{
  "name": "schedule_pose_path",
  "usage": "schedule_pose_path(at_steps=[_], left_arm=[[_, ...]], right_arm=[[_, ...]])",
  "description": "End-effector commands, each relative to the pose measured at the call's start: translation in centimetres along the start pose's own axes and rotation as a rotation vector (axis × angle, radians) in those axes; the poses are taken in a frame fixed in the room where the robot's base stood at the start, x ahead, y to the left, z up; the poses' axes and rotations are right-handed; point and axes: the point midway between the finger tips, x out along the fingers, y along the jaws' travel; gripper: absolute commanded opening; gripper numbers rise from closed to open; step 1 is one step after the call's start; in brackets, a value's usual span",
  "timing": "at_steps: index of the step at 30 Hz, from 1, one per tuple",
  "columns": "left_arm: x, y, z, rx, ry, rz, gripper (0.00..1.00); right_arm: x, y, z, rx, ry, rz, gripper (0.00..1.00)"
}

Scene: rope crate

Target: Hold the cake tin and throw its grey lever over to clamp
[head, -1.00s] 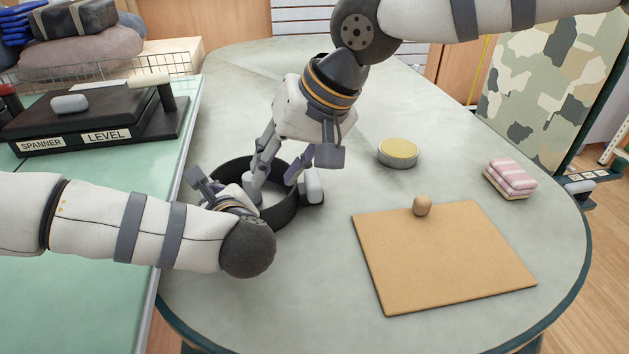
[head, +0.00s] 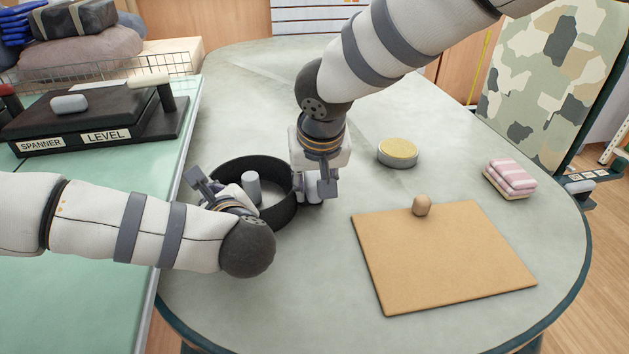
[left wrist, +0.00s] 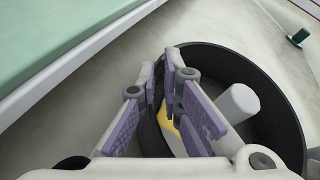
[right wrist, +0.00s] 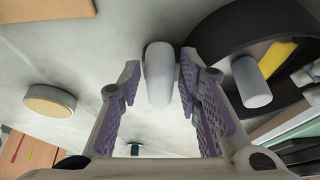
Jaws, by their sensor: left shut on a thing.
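The cake tin (head: 284,213) is a black round open ring on the table, left of centre in the head view. My left gripper (left wrist: 165,85) is shut on the tin's wall at its left side. A light grey rounded lever (right wrist: 158,73) stands outside the tin's wall. My right gripper (right wrist: 160,75) is open with its fingers either side of the lever, the lever closer to the right-hand finger. In the head view my right gripper (head: 316,186) mostly hides the lever. A grey upright cylinder (head: 252,188) stands inside the tin, with a yellow patch (right wrist: 272,62) on the inner wall.
A round tin with a yellow top (head: 398,152), a tan board (head: 445,260) with a wooden knob (head: 422,205), and folded pink cloths (head: 511,177) lie to the right. A green bench (head: 75,215) with a black labelled stand (head: 100,120) is at left. The table's far middle is clear.

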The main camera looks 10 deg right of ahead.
Motion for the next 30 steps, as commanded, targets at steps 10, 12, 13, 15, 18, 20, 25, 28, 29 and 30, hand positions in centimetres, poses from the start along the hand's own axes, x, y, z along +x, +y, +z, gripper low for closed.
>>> schedule_pose_path(at_steps=[10,12,13,15,18,20,25,28,29,30], left_arm=[[0.1,0.2,-0.4,0.001,0.009,0.003,0.00],[0.1,0.2,-0.4,0.001,0.009,0.003,0.00],[0.1,0.2,-0.4,0.001,0.009,0.003,0.00],[0.1,0.2,-0.4,0.001,0.009,0.003,0.00],[0.1,0.2,-0.4,0.001,0.009,0.003,0.00],[0.1,0.2,-0.4,0.001,0.009,0.003,0.00],[0.1,0.2,-0.4,0.001,0.008,0.003,0.00],[0.1,0.2,-0.4,0.001,0.008,0.003,0.00],[0.1,0.2,-0.4,0.001,0.008,0.003,0.00],[0.1,0.2,-0.4,0.001,0.008,0.003,0.00]], right_arm=[[0.1,0.0,0.0,0.000,-0.001,0.000,0.00],[0.1,0.0,0.0,0.000,-0.001,0.000,0.00],[0.1,0.0,0.0,0.000,-0.002,-0.001,0.00],[0.0,0.0,0.0,-0.004,-0.002,-0.002,0.00],[0.0,0.1,0.0,-0.019,-0.002,-0.009,0.00],[0.0,0.2,0.0,-0.037,-0.003,-0.016,0.00],[0.1,0.7,0.0,-0.124,-0.004,-0.054,0.00],[0.1,1.0,-0.1,-0.199,-0.003,-0.086,0.00],[0.1,1.1,-0.1,-0.224,-0.003,-0.097,0.00],[0.1,1.3,-0.1,-0.259,-0.003,-0.111,0.00]])
